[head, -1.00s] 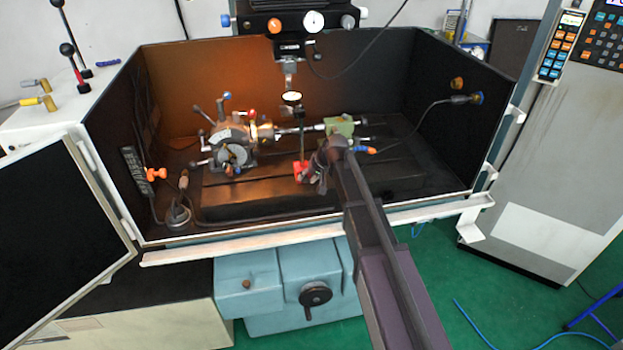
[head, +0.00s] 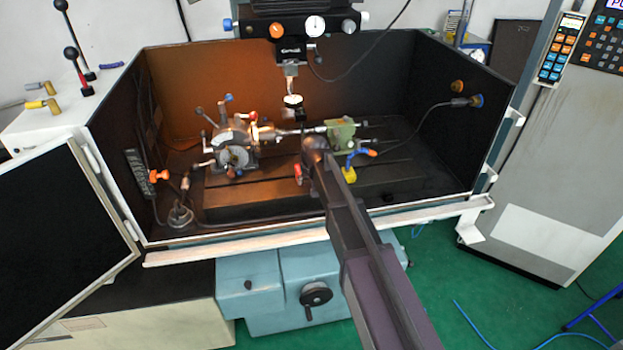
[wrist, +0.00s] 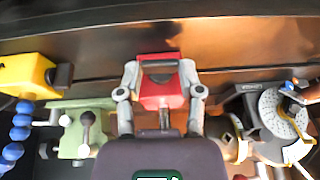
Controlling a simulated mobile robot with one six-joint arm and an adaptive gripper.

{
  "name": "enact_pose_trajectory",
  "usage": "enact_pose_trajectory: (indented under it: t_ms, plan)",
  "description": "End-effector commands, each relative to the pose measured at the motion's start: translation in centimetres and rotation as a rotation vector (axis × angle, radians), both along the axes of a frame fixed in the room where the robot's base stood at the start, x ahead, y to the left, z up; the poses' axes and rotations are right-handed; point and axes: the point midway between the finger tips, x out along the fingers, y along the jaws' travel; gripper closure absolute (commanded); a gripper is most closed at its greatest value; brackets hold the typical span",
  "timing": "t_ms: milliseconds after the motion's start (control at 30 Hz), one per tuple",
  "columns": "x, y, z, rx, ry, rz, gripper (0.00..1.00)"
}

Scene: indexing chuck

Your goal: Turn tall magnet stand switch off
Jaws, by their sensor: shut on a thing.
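The tall magnet stand's red base (head: 298,174) is on the machine table, left of my wrist in the head view. In the wrist view, the red base (wrist: 160,92) shows top-centre, with a dark bar on its upper part. My gripper (wrist: 160,70) has one grey finger on each side of the red base, near its upper end, and is shut on it. I cannot tell whether the fingertips bear on the switch or on the body. The switch position cannot be read. My wrist hides part of the stand in the head view.
The indexing chuck (head: 236,148) stands left of the red base. A green tailstock (head: 341,134) and a yellow base (head: 348,175) with a blue segmented arm stand to the right. A spindle head (head: 291,50) and round dial (head: 293,100) are above. The right table is mostly clear.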

Motion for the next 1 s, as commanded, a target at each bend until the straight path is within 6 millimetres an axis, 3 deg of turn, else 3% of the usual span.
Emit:
enact_pose_trajectory:
  t_ms: [500, 533, 600, 633, 1000]
  plan:
    - [-0.07, -0.03, -0.02, -0.069, -0.019, 0.000, 0.99]
    - [-0.07, -0.04, -0.02, -0.069, -0.019, 0.000, 0.43]
    - [-0.06, -0.04, -0.02, -0.067, -0.019, -0.001, 0.22]
    - [-0.05, -0.03, -0.01, -0.067, -0.019, -0.001, 0.17]
    - [-0.04, 0.01, 0.02, -0.065, -0.020, -0.001, 0.17]
